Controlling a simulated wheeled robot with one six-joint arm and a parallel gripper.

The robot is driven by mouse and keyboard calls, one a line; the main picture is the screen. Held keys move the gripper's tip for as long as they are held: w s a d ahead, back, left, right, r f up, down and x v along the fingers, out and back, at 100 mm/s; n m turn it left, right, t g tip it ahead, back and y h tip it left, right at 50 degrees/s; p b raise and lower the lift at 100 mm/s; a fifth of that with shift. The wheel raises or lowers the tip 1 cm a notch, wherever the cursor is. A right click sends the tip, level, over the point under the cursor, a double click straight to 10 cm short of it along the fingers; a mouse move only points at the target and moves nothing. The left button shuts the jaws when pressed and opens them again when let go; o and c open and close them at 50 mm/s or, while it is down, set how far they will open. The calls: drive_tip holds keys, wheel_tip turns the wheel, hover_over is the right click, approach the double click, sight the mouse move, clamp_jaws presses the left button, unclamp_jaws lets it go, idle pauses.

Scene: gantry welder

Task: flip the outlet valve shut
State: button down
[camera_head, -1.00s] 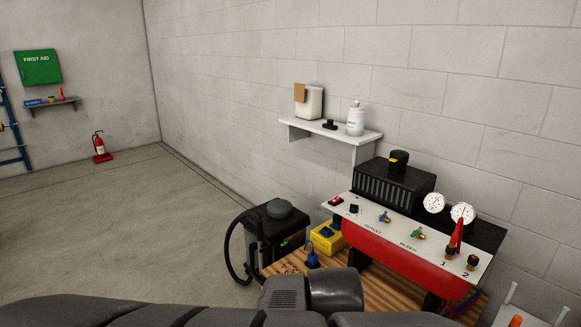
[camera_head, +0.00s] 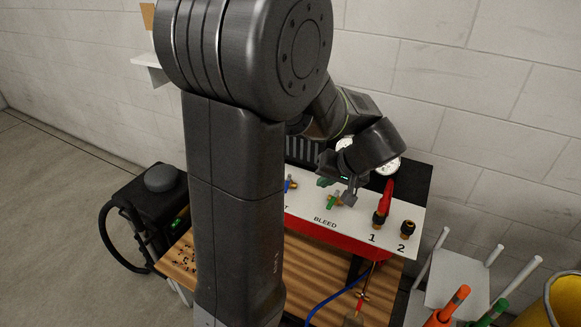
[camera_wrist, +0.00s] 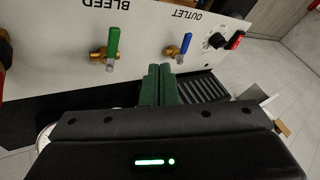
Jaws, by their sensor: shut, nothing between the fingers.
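The outlet valve has a blue lever (camera_wrist: 185,44) on a brass body, next to the OUTLET label on the white panel in the wrist view. In the head view the blue lever (camera_head: 290,185) shows just right of my arm. My gripper (camera_wrist: 159,70) is shut and empty, its dark green fingers apart from the blue lever and pointing at the panel between the two valves. In the head view my gripper (camera_head: 326,182) hovers over the panel. The bleed valve's green lever (camera_wrist: 113,43) is to the left in the wrist view and also shows in the head view (camera_head: 335,200).
A red switch (camera_wrist: 236,40) and black knob (camera_wrist: 217,41) sit beyond the outlet valve. A red-handled fitting (camera_head: 383,205) and a gauge (camera_head: 389,166) stand right of the bleed valve. A blue hose (camera_head: 330,298) hangs below. My arm hides the panel's left part.

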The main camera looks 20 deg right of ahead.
drive_tip(key=x, duration=0.6)
drive_tip(key=d+p+x, duration=0.1)
drive_tip(key=x, duration=0.2)
drive_tip(key=shift+w+f, duration=0.15)
drive_tip(key=shift+w, duration=0.35)
drive_tip(key=w+a, duration=0.1)
drive_tip(key=w+a+p, duration=0.1)
drive_tip(key=shift+a, duration=0.35)
drive_tip(key=shift+w+a+f, duration=0.15)
drive_tip(key=shift+w+a, duration=0.1)
drive_tip(key=shift+a, duration=0.05)
